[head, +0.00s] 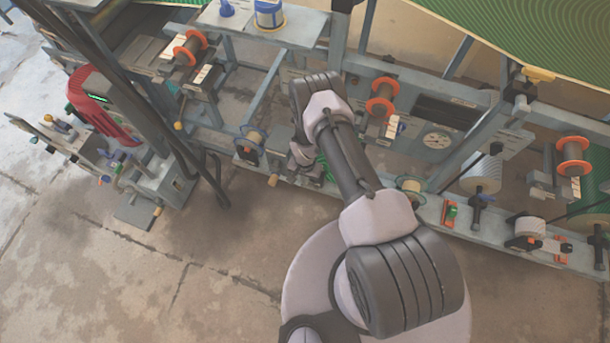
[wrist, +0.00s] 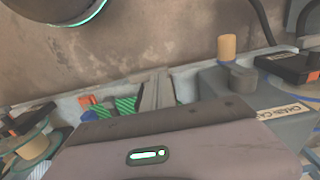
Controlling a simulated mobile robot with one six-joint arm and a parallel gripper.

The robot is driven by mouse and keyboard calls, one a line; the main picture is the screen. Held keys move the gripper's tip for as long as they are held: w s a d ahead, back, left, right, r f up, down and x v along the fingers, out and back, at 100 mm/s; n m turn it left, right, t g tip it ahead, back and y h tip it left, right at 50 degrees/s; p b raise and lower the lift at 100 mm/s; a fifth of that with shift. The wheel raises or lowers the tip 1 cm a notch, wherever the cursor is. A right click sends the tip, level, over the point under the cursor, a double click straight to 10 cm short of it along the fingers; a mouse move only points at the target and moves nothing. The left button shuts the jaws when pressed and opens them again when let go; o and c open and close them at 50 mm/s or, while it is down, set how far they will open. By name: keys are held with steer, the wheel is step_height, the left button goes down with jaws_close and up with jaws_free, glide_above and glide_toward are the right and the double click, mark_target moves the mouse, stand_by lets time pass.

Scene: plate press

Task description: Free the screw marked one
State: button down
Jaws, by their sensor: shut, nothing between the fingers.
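I cannot make out a screw with a readable mark one in either view. My gripper (wrist: 157,85) is shut and empty in the wrist view, its narrow fingers pointing at the machine's grey rail. Green striped parts (wrist: 125,104) show beside the fingers; whether they touch is unclear. In the head view my arm reaches down to the front rail (head: 425,208) and largely hides my gripper (head: 304,157). A green part (head: 325,167) shows just beside it.
A tan-topped knob (wrist: 227,47) stands on a grey block at right in the wrist view. In the head view, a spool (head: 250,146) and a green-and-red clamp (head: 450,212) flank my gripper along the rail. The floor (head: 120,270) in front is clear.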

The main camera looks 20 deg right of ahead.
steer(key=shift+f, duration=0.6)
